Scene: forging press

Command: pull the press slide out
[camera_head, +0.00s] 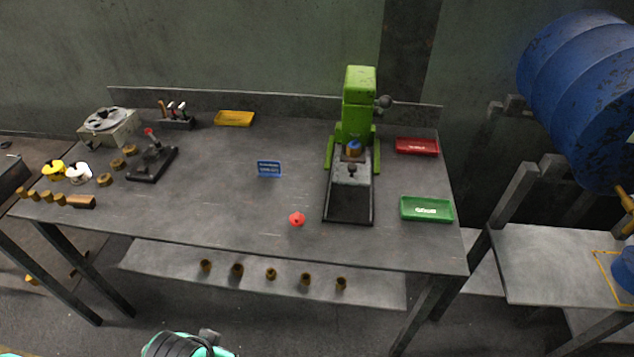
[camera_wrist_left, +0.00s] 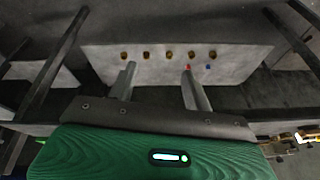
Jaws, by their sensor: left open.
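The green press (camera_head: 358,105) stands upright at the back right of the workbench. Its grey slide (camera_head: 350,200) lies in front of it on a dark base, with a small dark knob near the press end. A blue and copper-coloured piece (camera_head: 353,149) sits under the press head. My left gripper (camera_wrist_left: 158,69) shows in the left wrist view with its two grey fingers apart and nothing between them. It is well away from the press and faces the lower shelf. The press is not in the wrist view. My right gripper is not in view.
A red tray (camera_head: 417,147) and a green tray (camera_head: 426,209) stand right of the press. A red knob-like piece (camera_head: 297,219) and a blue sign (camera_head: 269,169) lie to its left. The lower shelf (camera_head: 150,262) holds several brass pieces. The bench middle is mostly clear.

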